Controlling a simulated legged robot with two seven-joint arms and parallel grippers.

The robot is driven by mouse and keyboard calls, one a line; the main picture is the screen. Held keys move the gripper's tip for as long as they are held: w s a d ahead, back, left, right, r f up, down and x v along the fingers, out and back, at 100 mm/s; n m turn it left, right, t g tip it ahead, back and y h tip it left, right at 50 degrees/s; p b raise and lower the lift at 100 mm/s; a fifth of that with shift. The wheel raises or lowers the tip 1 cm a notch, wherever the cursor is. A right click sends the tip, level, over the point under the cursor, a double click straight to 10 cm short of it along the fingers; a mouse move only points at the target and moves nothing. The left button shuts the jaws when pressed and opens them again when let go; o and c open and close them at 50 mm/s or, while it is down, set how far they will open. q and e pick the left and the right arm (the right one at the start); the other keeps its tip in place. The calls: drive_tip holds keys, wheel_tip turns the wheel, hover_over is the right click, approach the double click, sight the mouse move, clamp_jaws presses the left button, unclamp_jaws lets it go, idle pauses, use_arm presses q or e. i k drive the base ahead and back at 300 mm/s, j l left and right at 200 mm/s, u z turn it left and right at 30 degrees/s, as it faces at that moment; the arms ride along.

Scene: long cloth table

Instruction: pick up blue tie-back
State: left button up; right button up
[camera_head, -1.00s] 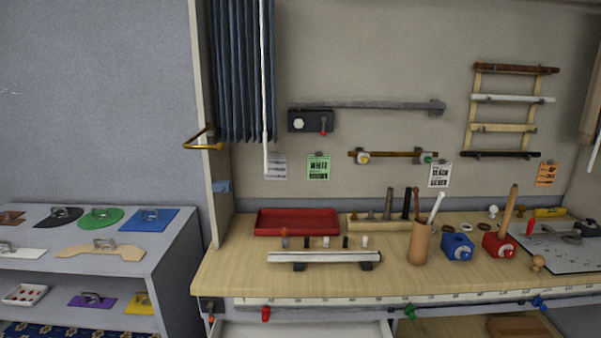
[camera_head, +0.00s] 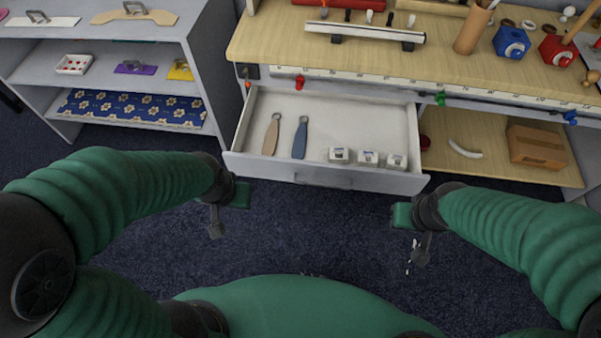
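The blue tie-back (camera_head: 300,138) lies flat in the open white drawer (camera_head: 350,110), left of the drawer's middle. A tan tie-back (camera_head: 272,136) lies beside it on the left, apart from it. My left gripper (camera_head: 217,222) is in front of the drawer's left corner, short of the tie-back and outside the drawer. My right gripper (camera_head: 418,250) is in front of the drawer's right corner, also outside it. Neither gripper touches either tie-back. Both grippers are small and angled, so their finger opening cannot be made out.
Several small white boxes (camera_head: 368,158) stand at the drawer's front right. The wooden worktop (camera_head: 300,52) overhangs the drawer's back. An open shelf at right holds a brown box (camera_head: 538,146). A grey shelf unit (camera_head: 190,40) stands at left. Dark carpet lies in front.

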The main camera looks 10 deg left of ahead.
sight(299, 148)
drive_tip(key=i+j+z, duration=0.1)
drive_tip(key=z, duration=0.35)
drive_tip(key=j+z, duration=0.2)
drive_tip(key=z, duration=0.25)
drive_tip(key=j+z, duration=0.15)
drive_tip(key=z, duration=0.3)
drive_tip(key=j+z, duration=0.2)
drive_tip(key=z, duration=0.25)
drive_tip(key=j+z, duration=0.2)
drive_tip(key=z, duration=0.25)
drive_tip(key=k+j+z, duration=0.1)
drive_tip(key=j, duration=0.35)
drive_tip(key=k+j+z, duration=0.15)
drive_tip(key=j, duration=0.25)
drive_tip(key=k+j+z, duration=0.1)
drive_tip(key=j, duration=0.3)
drive_tip(key=k+j+z, duration=0.1)
drive_tip(key=k+j, duration=0.15)
drive_tip(key=k+j+z, duration=0.15)
drive_tip(key=j, duration=0.35)
drive_tip(key=k, duration=0.05)
